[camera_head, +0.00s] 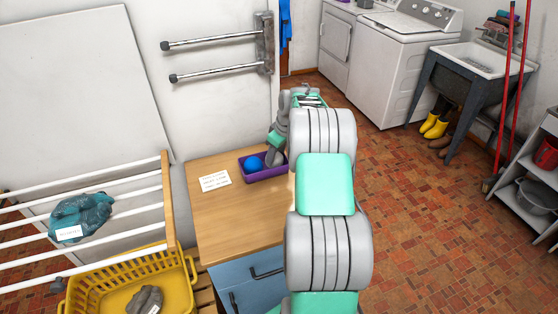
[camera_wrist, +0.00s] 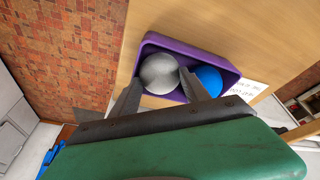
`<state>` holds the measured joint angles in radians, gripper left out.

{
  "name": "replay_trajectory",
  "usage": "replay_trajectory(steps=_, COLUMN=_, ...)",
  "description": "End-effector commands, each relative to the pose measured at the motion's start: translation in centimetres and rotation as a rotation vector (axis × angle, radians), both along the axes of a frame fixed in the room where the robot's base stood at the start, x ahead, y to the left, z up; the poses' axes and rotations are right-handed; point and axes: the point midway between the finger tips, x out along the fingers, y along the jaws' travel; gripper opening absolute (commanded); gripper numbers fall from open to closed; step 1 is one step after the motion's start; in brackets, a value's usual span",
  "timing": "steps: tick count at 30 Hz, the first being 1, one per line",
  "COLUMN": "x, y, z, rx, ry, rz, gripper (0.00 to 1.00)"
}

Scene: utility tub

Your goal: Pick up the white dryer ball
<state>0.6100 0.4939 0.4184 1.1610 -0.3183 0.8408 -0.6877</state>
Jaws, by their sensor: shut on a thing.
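The white dryer ball (camera_wrist: 159,72) looks greyish white and shows in the wrist view over the purple tray (camera_wrist: 152,37). My gripper (camera_wrist: 160,88) has one finger on each side of it and is shut on it. A blue ball (camera_wrist: 209,78) lies in the tray close to the right finger. In the head view, my gripper (camera_head: 275,157) is over the right part of the purple tray (camera_head: 268,174), and the blue ball (camera_head: 254,163) sits at its left. The white ball is hidden there. I cannot tell whether the ball touches the tray floor.
The tray stands on a wooden top (camera_head: 235,215) above a blue cabinet (camera_head: 248,278). A paper note (camera_head: 215,181) lies left of the tray. A yellow laundry basket (camera_head: 189,270) and a white drying rack (camera_head: 130,207) stand at left. The wooden top's front is clear.

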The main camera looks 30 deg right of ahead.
Motion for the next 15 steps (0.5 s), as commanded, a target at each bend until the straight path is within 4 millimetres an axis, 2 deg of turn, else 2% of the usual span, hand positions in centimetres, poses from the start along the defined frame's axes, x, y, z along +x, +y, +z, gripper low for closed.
replay_trajectory(steps=1, x=-1.5, y=1.7, z=-3.8, rx=0.044, ry=0.061, rz=0.013, gripper=0.14)
replay_trajectory(steps=5, x=-1.4, y=1.7, z=-3.6, rx=0.043, ry=0.062, rz=0.014, gripper=0.14)
replay_trajectory(steps=8, x=-1.3, y=1.7, z=-2.8, rx=0.042, ry=0.061, rz=0.015, gripper=0.15)
replay_trajectory(steps=11, x=-1.5, y=1.7, z=-1.2, rx=0.042, ry=0.056, rz=0.015, gripper=0.14)
replay_trajectory(steps=15, x=-3.5, y=2.6, z=2.2, rx=0.039, ry=0.045, rz=0.013, gripper=0.14)
